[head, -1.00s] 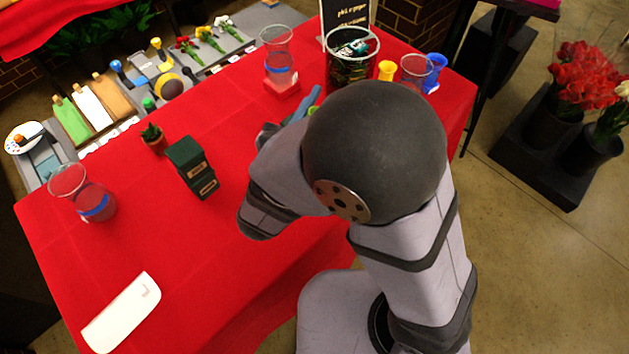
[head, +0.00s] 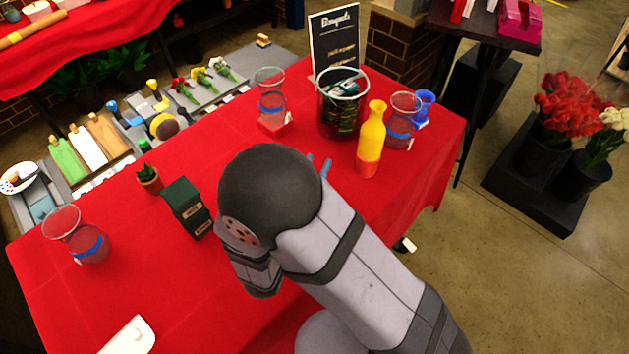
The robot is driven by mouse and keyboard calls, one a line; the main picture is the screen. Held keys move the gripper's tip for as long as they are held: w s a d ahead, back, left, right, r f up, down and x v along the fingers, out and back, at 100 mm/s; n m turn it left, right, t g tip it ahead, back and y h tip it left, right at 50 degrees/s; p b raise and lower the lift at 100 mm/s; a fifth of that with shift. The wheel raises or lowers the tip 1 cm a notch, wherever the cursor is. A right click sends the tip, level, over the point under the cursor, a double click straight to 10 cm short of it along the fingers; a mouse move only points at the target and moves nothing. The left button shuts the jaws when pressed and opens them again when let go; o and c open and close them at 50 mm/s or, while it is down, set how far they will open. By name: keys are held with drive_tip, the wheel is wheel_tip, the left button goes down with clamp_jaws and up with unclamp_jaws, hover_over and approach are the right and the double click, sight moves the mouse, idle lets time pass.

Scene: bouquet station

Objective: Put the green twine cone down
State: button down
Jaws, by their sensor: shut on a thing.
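Only the blue tips of my gripper (head: 318,166) show, just past the dark round joint of my arm, over the middle of the red table (head: 130,230). The gripper is shut on the green twine cone, but my arm hides the cone and most of the jaws. I cannot tell how high the cone is above the cloth.
A dark green box (head: 187,207), small potted plant (head: 149,180) and another glass vase (head: 88,240) stand left. Red cloth is clear between them.

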drive_tip(key=shift+f, duration=0.45)
drive_tip(key=shift+f+p, duration=0.3)
drive_tip(key=shift+f, duration=1.55)
drive_tip(key=shift+f, duration=0.2)
drive_tip(key=c, duration=1.5)
unclamp_jaws()
drive_tip(key=shift+o, duration=0.2)
drive_tip(key=shift+r, duration=0.1)
